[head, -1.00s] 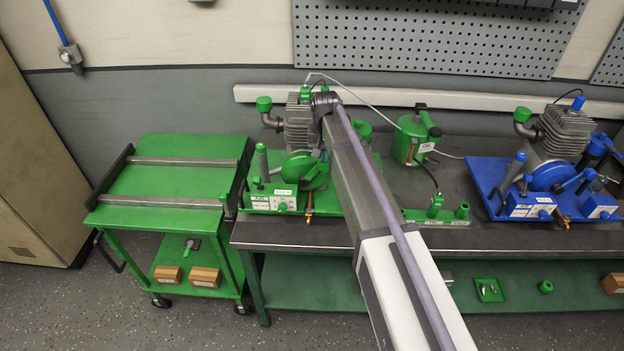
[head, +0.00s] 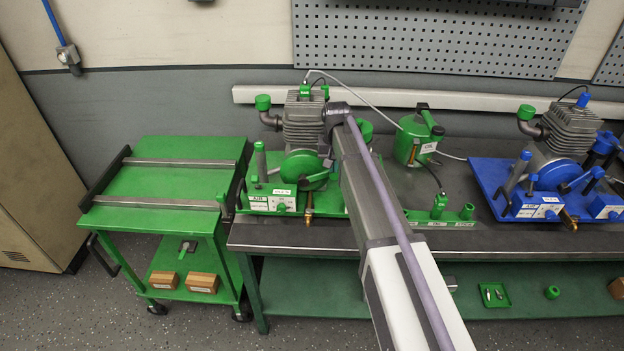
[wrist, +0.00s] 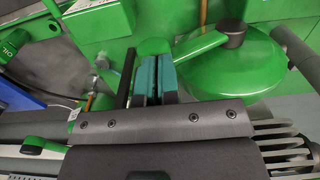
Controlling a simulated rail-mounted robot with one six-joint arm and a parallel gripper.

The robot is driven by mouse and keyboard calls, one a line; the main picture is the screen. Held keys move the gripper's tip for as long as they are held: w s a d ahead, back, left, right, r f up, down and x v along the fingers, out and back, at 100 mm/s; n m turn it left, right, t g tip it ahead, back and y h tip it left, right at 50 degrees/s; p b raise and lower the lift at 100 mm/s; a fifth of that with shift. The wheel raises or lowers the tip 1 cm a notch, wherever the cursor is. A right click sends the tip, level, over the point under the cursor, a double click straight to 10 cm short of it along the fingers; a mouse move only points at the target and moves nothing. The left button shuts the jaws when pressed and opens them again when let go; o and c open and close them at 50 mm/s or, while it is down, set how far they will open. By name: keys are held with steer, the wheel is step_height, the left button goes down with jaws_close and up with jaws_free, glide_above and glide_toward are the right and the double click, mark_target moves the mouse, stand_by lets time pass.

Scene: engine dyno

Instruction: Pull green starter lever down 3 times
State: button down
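The green engine (head: 303,125) stands on the left of the bench, with a green round housing (head: 303,168) low on its front. In the wrist view, the green starter lever (wrist: 200,46) runs left from a dark hub on that housing (wrist: 225,72). My gripper (wrist: 155,66) has two teal finger pads close together, with a thin dark gap between them. A rounded green end (wrist: 153,46) shows right at the fingertips, beside the lever's outer end. Whether the pads pinch it is hidden. In the head view, my arm covers the gripper.
A dark bar (wrist: 125,78) stands close left of the fingers. A green oil can (head: 412,140) and a blue engine (head: 568,128) are farther right on the bench (head: 470,238). A green cart (head: 165,182) stands left. A perforated panel (head: 430,38) hangs behind.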

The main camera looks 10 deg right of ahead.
steer(key=shift+d+f, duration=0.15)
steer(key=shift+f, duration=0.2)
step_height(320, 180, up, 10)
steer(key=p, duration=1)
steer(key=shift+r, duration=0.15)
steer(key=s+f+b, duration=0.3)
steer(key=s, duration=0.6)
steer(key=s+d+f+n+b, duration=0.1)
steer(key=s+f+b, duration=0.1)
steer(key=s, duration=0.8)
steer(key=s+d+f+b, duration=0.1)
steer(key=s+f+b, duration=0.2)
steer(key=s, duration=0.7)
steer(key=shift+s+d+f+n+b, duration=0.2)
steer(key=shift+f+n+b, duration=0.1)
steer(key=shift+f+b, duration=0.1)
